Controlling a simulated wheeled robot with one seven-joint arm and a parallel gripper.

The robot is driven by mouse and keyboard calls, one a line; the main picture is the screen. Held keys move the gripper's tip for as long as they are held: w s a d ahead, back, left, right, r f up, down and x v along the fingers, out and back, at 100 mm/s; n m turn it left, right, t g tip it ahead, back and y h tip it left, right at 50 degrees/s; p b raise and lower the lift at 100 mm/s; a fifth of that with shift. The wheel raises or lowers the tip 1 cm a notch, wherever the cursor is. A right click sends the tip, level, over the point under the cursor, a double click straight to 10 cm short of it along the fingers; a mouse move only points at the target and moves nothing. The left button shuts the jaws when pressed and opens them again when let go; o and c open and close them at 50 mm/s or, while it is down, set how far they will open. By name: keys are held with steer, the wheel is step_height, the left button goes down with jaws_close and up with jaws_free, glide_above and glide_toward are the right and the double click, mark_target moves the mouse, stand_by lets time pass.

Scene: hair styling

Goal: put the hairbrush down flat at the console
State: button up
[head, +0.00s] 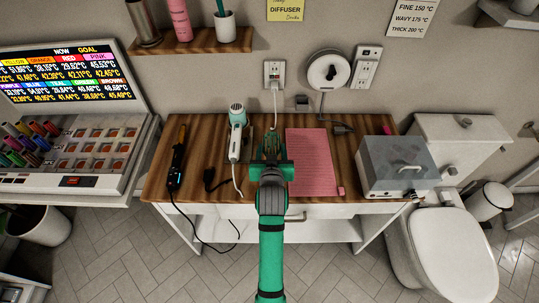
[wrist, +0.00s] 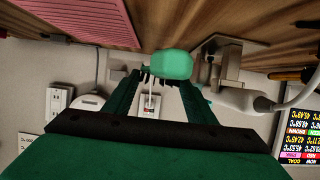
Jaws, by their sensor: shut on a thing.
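My gripper (head: 271,150) is over the middle of the wood-topped console (head: 205,135), reaching in from the front. In the wrist view its dark green fingers (wrist: 160,88) are shut on the hairbrush (wrist: 172,65), which shows as a rounded mint-green body with dark bristles at its left side. The brush is close to the wooden top; I cannot tell whether it touches. In the head view the brush is mostly hidden by my gripper.
A mint and white hair dryer (head: 237,120) stands close to the left of my gripper. A pink ribbed mat (head: 309,165) lies to the right, then a grey box with a lid (head: 398,168). A black styling iron (head: 176,155) and cables lie at the left.

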mark_target(269, 150)
steer(key=w+f, duration=0.2)
steer(key=f, duration=0.1)
steer(key=shift+w+a+f, duration=0.1)
steer(key=shift+w+a, duration=0.25)
steer(key=shift+w, duration=0.05)
steer(key=shift+f, duration=1.45)
steer(key=shift+f, duration=0.1)
steer(key=o, duration=1)
steer(key=shift+o, duration=0.2)
